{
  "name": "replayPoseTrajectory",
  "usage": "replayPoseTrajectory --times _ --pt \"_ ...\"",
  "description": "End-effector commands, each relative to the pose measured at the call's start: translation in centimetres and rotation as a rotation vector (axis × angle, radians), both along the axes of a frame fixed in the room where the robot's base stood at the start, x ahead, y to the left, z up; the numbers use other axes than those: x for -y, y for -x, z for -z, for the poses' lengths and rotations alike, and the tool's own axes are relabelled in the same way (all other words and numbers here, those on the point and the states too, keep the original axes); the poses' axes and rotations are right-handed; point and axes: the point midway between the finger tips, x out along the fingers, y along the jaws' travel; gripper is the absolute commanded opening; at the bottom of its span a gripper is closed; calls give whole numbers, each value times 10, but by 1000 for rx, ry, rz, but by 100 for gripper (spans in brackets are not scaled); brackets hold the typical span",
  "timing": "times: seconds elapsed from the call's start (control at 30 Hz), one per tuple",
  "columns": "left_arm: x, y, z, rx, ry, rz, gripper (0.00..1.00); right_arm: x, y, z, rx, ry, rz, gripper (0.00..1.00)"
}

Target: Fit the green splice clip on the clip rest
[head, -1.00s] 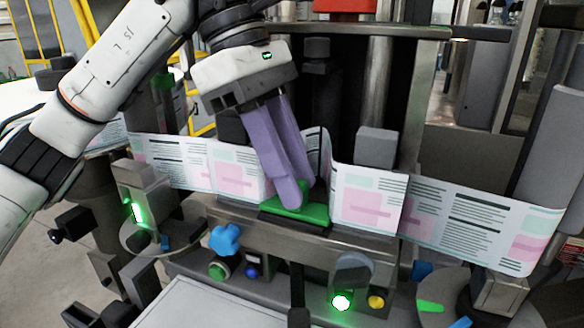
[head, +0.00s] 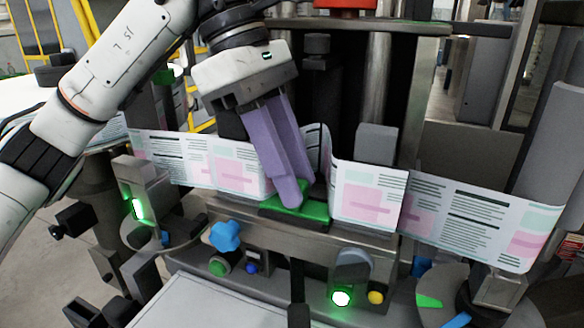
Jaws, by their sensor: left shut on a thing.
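The green splice clip (head: 304,188) is between the purple fingers of my left gripper (head: 293,198), which is shut on it. The clip is at a flat green piece (head: 318,209), which looks like the clip rest, on top of the grey metal ledge in the middle of the machine. The fingers hide much of the clip, so I cannot tell whether it is seated or just above the rest. My right gripper does not show.
The printed label web (head: 455,222) runs across behind the ledge and bends back beside the fingers. A grey block (head: 376,144) stands right of the gripper.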

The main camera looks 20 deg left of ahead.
Motion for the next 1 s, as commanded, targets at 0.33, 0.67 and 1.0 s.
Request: replayPoseTrajectory --times 0.33,0.67,1.0 --pt "0 0 3 -2 -2 1 4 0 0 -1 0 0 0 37" --pt "0 0 3 -3 -2 1 48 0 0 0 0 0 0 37" --pt "0 0 2 -1 -1 0 48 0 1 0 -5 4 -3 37"
